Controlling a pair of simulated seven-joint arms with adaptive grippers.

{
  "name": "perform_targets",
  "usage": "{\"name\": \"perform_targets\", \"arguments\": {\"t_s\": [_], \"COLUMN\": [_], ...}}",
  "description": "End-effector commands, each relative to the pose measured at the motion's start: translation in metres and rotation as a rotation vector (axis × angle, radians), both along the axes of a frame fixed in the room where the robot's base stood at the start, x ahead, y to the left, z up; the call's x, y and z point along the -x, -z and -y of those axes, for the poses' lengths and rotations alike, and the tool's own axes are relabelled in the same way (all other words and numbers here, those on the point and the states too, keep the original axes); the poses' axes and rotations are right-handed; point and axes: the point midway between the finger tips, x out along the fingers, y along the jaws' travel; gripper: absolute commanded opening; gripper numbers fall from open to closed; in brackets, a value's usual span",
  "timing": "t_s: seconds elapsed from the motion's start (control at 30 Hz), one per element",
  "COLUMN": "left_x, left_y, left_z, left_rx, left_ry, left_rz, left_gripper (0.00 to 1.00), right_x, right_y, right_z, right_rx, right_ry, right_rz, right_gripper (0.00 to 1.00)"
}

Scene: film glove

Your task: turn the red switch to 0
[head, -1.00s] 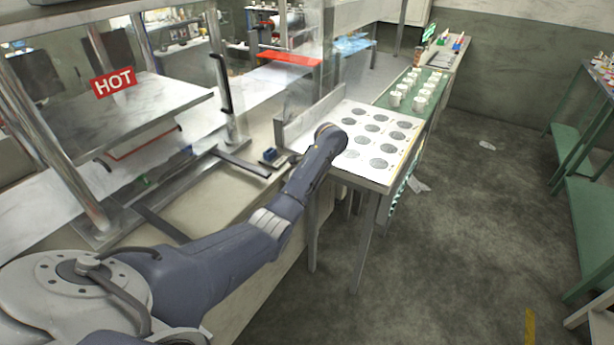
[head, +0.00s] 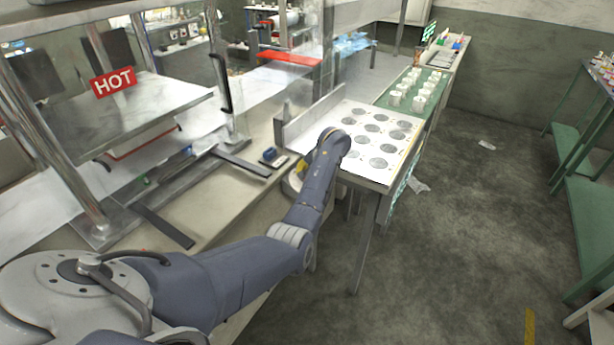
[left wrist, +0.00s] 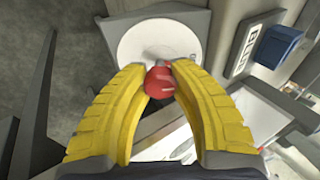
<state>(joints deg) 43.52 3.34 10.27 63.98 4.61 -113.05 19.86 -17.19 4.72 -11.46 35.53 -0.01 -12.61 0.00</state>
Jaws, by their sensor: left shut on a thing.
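The red switch (left wrist: 160,84) is a small rounded knob in front of a round white plate (left wrist: 135,38) in the left wrist view. The yellow fingers of my left gripper (left wrist: 161,70) curve in from both sides, and their tips are shut on the red switch. The switch's markings and exact angle cannot be read. In the head view my left wrist hides the switch; only a bit of yellow finger (head: 301,167) shows beside the bench edge. My right gripper is in neither view.
A blue block (left wrist: 277,46) with a label plate sits right of the switch in the left wrist view. In the head view, a white table (head: 345,182) with grey discs stands beyond my wrist. A glass-fronted press with a HOT sign (head: 113,82) stands left. Floor at right is open.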

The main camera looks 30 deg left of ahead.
Motion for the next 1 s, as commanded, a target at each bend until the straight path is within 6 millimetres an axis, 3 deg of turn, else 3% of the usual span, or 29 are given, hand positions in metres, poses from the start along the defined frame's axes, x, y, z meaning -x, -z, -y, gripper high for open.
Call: {"name": "perform_targets", "arguments": {"t_s": [0.4,0.43,0.67,1.0], "left_x": [0.0004,0.0004,0.0002,0.0000], "left_y": [0.0003,0.0003,0.0002,-0.0032], "left_z": [0.0000,0.0000,0.0000,0.0023], "left_rx": [0.000,0.000,0.000,0.000], "left_ry": [-0.005,-0.005,-0.004,-0.003], "left_rz": [0.002,0.002,0.001,0.003], "left_gripper": [0.00,0.28,0.55,0.55], "right_x": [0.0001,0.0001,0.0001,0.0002], "right_y": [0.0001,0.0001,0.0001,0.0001], "right_z": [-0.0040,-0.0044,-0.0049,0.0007], "right_rx": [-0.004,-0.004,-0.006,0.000], "right_ry": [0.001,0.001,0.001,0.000], "right_rz": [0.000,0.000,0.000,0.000], "right_gripper": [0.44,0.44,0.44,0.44]}}
